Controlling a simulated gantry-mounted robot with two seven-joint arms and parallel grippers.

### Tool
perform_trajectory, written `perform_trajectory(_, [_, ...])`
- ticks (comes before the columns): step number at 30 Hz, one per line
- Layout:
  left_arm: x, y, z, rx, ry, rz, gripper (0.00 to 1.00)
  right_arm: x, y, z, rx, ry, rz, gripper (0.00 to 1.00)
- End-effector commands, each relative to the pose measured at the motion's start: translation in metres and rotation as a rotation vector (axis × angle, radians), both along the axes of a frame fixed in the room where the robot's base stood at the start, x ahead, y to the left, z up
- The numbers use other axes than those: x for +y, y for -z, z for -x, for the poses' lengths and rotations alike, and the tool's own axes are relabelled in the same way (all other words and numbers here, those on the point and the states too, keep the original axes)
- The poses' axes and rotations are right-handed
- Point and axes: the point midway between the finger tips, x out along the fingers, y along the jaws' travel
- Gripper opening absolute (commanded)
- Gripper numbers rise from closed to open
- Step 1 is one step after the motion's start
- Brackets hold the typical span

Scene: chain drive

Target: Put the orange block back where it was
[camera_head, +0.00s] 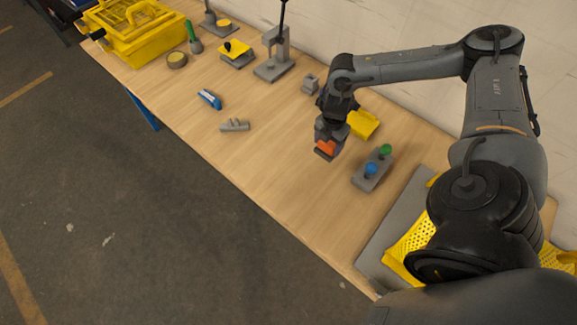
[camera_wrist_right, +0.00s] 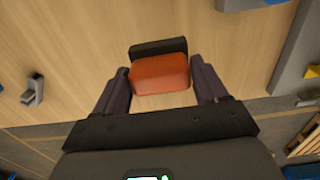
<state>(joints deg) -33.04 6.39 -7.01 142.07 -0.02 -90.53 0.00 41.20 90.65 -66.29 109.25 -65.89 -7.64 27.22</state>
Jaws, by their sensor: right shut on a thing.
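The orange block (camera_wrist_right: 160,73) is between the fingers of my right gripper (camera_wrist_right: 160,85), which is shut on it. In the head view the orange block (camera_head: 326,147) shows at the lower end of the right gripper (camera_head: 329,146), over the table near its middle. A dark grey part lies along the block's far side in the wrist view; I cannot tell whether it is joined to the block. The height of the block above the table is hard to tell. My left gripper is not in view.
A grey base with blue and green knobs (camera_head: 371,170) stands right of the gripper. A yellow block (camera_head: 363,123) is behind it. A grey part (camera_head: 234,126) and a blue tool (camera_head: 209,99) lie to the left. The front middle of the wooden table (camera_head: 270,180) is clear.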

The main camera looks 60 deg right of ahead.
Motion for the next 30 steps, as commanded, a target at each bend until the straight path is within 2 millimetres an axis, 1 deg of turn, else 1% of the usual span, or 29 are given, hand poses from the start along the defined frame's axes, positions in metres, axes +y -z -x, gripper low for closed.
perform_trajectory(1, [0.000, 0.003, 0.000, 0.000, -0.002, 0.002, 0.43, 0.002, 0.007, -0.001, -0.002, -0.001, -0.003, 0.44])
perform_trajectory(2, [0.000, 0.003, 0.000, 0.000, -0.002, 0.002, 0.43, 0.003, 0.009, -0.003, -0.002, -0.001, -0.004, 0.44])
perform_trajectory(5, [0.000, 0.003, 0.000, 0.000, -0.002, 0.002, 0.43, 0.008, 0.018, -0.016, -0.004, -0.002, -0.005, 0.44])
perform_trajectory(12, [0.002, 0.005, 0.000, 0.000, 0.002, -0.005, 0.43, 0.023, 0.048, -0.063, -0.003, -0.002, -0.005, 0.44])
perform_trajectory(18, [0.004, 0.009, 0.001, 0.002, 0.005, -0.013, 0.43, 0.032, 0.067, -0.092, -0.002, -0.001, -0.004, 0.44])
perform_trajectory(21, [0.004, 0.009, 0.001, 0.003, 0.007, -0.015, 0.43, 0.035, 0.072, -0.101, -0.002, -0.001, -0.003, 0.44])
perform_trajectory(24, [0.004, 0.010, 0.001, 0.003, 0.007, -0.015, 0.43, 0.035, 0.075, -0.105, -0.001, 0.000, -0.002, 0.44])
perform_trajectory(28, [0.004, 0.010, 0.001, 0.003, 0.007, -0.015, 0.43, 0.036, 0.080, -0.105, 0.001, 0.000, -0.002, 0.44])
perform_trajectory(30, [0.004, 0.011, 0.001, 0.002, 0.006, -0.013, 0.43, 0.036, 0.086, -0.105, 0.001, 0.000, -0.002, 0.44])
